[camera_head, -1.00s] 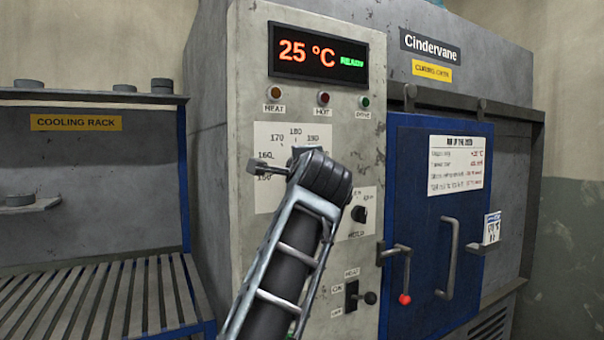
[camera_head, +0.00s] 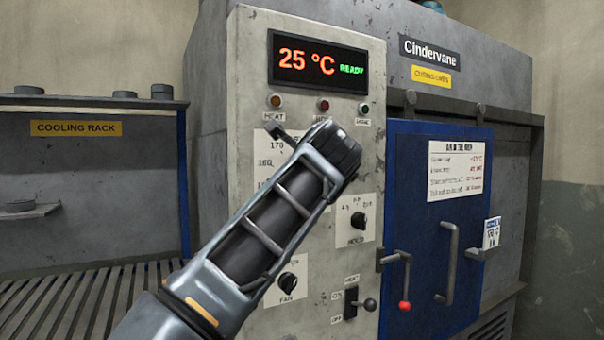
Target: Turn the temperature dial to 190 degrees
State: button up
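The temperature dial's white scale plate (camera_head: 265,165) is on the oven's control panel below the display. Marks near 170 and 160 show at its left edge; the dial knob is hidden behind my arm. My arm crosses the panel from the lower left, its dark end joint over the plate. A small dark part, seemingly of my gripper (camera_head: 279,134), sticks out left of that joint near the top of the plate. Its fingers cannot be made out, nor whether it touches the dial. The display (camera_head: 318,62) reads 25 °C and READY.
A hold-time knob (camera_head: 359,222) is right of my arm, a fan knob (camera_head: 288,282) below it, and a lever switch (camera_head: 355,300) lower right. The blue oven door (camera_head: 425,260) has a handle and red-tipped latch. The cooling rack (camera_head: 100,295) is at left.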

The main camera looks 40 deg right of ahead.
jog(key=shift+d+f, duration=0.1)
jog(key=shift+f, duration=0.05)
jog(key=o, duration=1)
jog(key=shift+o, duration=0.2)
jog(key=shift+s, duration=0.1)
jog(key=b+v, duration=0.1)
jog(key=v, duration=0.6)
jog(key=shift+s+a, duration=0.25)
